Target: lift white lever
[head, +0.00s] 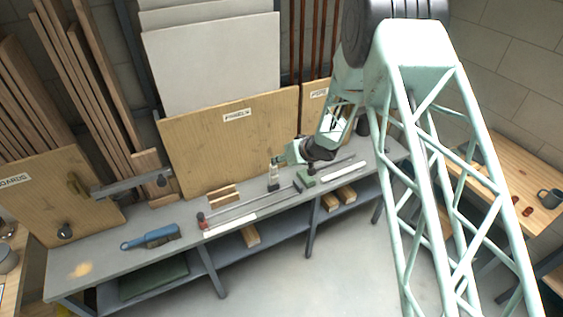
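My gripper (283,160) is at the end of my pale green arm, above the back half of the grey workbench (100,257). It is small in the head view, and I cannot tell whether its fingers are open or shut. A small upright fitting with a dark base (273,184) stands just below and left of the gripper; I cannot tell whether they touch. I cannot make out a white lever for certain; it may be hidden or too small. A green block-like tool (304,181) sits on the bench to the right of the fitting.
Long thin bars (250,206) and a red-ended tool (201,220) lie along the bench. A blue tool (151,237) lies farther left. Wooden blocks (222,194) lie near the upright panel (232,140). A side table with a mug (549,198) stands right.

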